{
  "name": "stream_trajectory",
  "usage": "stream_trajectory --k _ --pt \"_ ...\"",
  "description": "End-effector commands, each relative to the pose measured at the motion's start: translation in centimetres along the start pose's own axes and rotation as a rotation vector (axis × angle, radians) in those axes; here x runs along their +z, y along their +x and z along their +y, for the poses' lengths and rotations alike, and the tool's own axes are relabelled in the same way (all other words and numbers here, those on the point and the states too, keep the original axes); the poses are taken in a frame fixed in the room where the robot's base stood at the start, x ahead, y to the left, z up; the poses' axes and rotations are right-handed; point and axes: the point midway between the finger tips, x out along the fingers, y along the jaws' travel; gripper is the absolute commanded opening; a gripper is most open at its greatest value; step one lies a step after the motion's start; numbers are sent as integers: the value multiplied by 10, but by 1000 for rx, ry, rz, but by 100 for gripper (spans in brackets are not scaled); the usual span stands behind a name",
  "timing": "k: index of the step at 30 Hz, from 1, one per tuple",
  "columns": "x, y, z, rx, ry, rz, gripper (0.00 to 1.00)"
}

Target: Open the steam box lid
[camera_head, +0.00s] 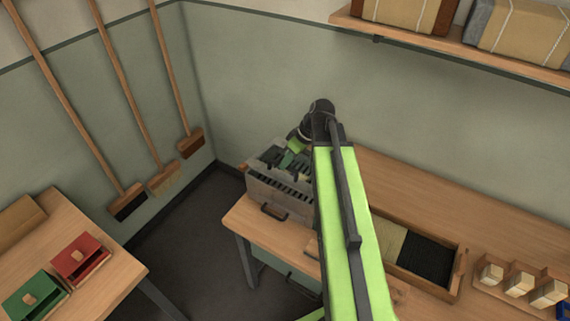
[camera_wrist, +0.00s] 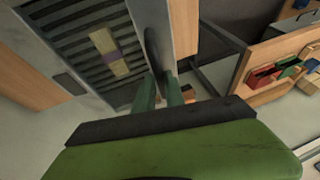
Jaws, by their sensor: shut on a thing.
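The steam box (camera_head: 283,196) is a grey box with dark slots, at the left end of the long workbench in the head view. My gripper (camera_head: 296,145) is over its back part, and my arm hides its right side. In the wrist view, dark slats (camera_wrist: 72,45) of the box show at upper left, with a pale block with a purple band (camera_wrist: 108,50) on them. A grey panel (camera_wrist: 140,15), seemingly the lid, stands beside the slats. My green fingers (camera_wrist: 160,92) are shut at its lower end. The exact part held is hard to tell.
The workbench (camera_head: 450,205) holds a wooden tray (camera_head: 463,270) with a dark section and several small blocks (camera_head: 520,284). A side table (camera_head: 110,255) with a red box (camera_head: 80,258) and a green box (camera_head: 35,297) stands at left.

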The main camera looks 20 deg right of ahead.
Motion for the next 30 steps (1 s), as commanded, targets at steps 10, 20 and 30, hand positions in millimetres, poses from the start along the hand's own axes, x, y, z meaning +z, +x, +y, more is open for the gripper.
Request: stream_trajectory --k 10,20,30 --pt "-27 -66 41 17 3 0 0" --pt "-43 -107 93 18 5 0 0" --pt "-52 -129 146 15 3 -1 0"
